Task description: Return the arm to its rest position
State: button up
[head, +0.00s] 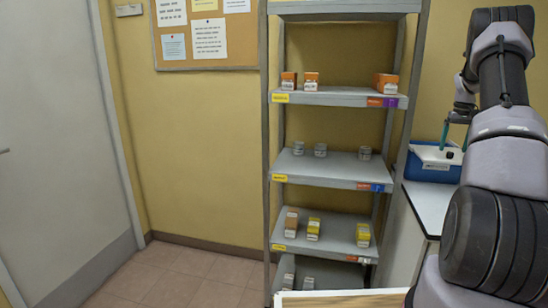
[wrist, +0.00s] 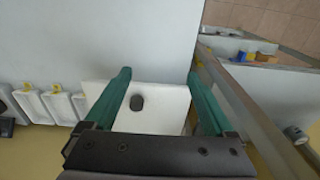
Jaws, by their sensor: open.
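My arm (head: 500,150) is on the right of the head view, raised and reaching towards the back counter. My gripper (wrist: 159,76) has two teal fingers standing wide apart with nothing between them. In the head view my gripper (head: 455,137) is partly hidden behind the arm, over a blue box with a white top (head: 434,165). In the wrist view the white top (wrist: 165,100) lies beneath the fingers and has a dark oval spot. I cannot tell how large the gap is between the fingertips and the top.
A grey shelf rack (head: 325,182) with small boxes and jars stands left of the white counter (head: 428,205). Several white items with yellow marks (wrist: 58,105) line the counter in the wrist view. A door (head: 60,140) is at far left, with open floor (head: 190,275) before it.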

jog(key=s+a+r+t, duration=0.1)
jog(key=s+a+r, duration=0.2)
jog(key=a+r, duration=0.65)
jog(key=s+a+r+t, duration=0.1)
jog(key=s+a+r, duration=0.3)
jog(key=a+r, duration=0.5)
jog(key=s+a+r+t, duration=0.2)
jog(key=s+a+r, duration=0.3)
jog(key=s+a, duration=0.7)
jog(key=s+a+f+t+y, duration=0.1)
jog(key=s+a, duration=0.4)
jog(key=s, duration=0.3)
jog(key=s+a+f+m+t+y, duration=0.1)
jog(key=s+a+f, duration=0.1)
jog(key=s+a, duration=0.4)
jog(key=s, duration=0.3)
jog(key=shift+a+f+t, duration=0.2)
jog(key=shift+t, duration=0.1)
jog(key=shift+s, duration=0.1)
jog(key=shift+c, duration=0.3)
